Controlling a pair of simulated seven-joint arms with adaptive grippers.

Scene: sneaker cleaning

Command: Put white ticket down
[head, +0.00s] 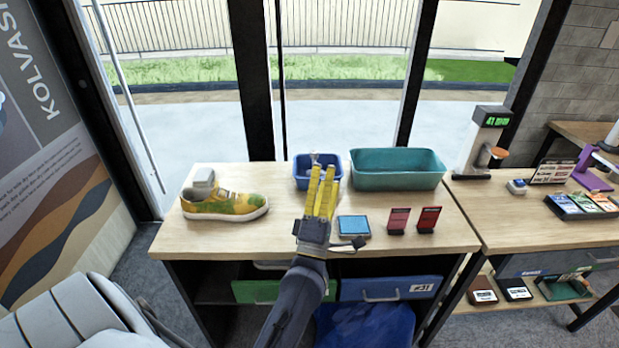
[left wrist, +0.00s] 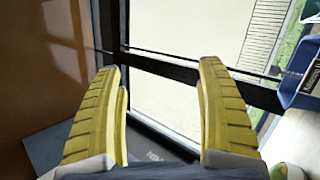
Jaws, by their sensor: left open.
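My left gripper (head: 323,169) is over the table in front of the small blue bin (head: 303,172), with its yellow fingers pointing to the back. In the left wrist view its two fingers (left wrist: 160,70) stand wide apart with nothing between them. I cannot make out a white ticket for sure in either view. A small pale thing shows at the blue bin just behind the fingertips, too small to identify. A pale grey block (head: 203,177) sits behind the yellow-green sneaker (head: 225,205) at the table's left. My right gripper is not in view.
The wooden table (head: 280,225) also holds a teal bin (head: 398,170), a blue pad (head: 354,226) and two small red stands (head: 398,221) (head: 429,219). A second table with a display post (head: 484,140) stands at the right. Bare tabletop lies between sneaker and gripper.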

